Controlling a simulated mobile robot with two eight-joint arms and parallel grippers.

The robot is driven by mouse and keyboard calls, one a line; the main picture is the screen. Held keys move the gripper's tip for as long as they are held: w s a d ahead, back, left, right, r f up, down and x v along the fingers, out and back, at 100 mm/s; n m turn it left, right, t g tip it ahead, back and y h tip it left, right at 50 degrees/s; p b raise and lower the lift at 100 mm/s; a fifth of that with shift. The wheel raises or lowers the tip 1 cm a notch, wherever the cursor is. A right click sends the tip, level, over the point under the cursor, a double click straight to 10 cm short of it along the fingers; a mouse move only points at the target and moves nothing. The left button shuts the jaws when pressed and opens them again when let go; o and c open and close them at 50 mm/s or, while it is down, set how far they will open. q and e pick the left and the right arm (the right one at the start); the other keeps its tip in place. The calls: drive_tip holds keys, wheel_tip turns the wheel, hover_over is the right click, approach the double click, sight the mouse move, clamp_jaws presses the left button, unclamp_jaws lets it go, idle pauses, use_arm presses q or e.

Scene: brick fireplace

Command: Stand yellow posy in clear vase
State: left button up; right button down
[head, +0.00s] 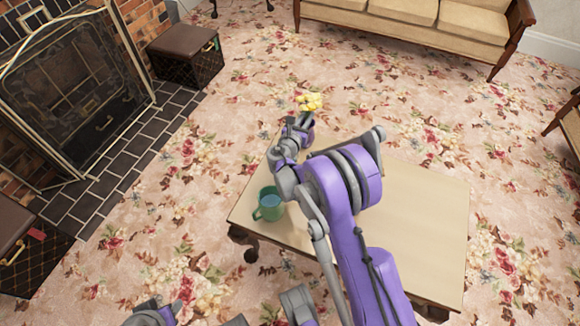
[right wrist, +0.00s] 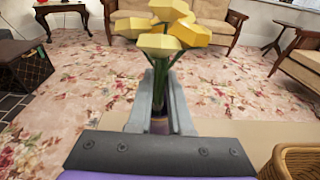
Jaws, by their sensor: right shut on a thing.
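The yellow posy (head: 309,101) has several blocky yellow blooms on green stems. My right gripper (head: 300,122) is shut on it and holds it up past the far left part of the table. In the right wrist view the blooms (right wrist: 172,30) stand above the two fingers (right wrist: 160,100), with the stems running down between them. The lower stem ends are mostly hidden by the gripper. I cannot see the clear vase in either view; my right arm covers part of the table. My left gripper is not visible.
A green mug (head: 269,204) stands at the left edge of the beige table (head: 425,215). A wicker basket (right wrist: 292,160) shows at the lower right of the wrist view. The table right of my arm looks clear. A sofa (head: 420,25) and fireplace (head: 75,85) stand beyond.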

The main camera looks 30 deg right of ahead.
drive_tip(key=shift+r+p, duration=3.75)
drive_tip(key=shift+r, duration=3.75)
drive_tip(key=shift+a, duration=0.1)
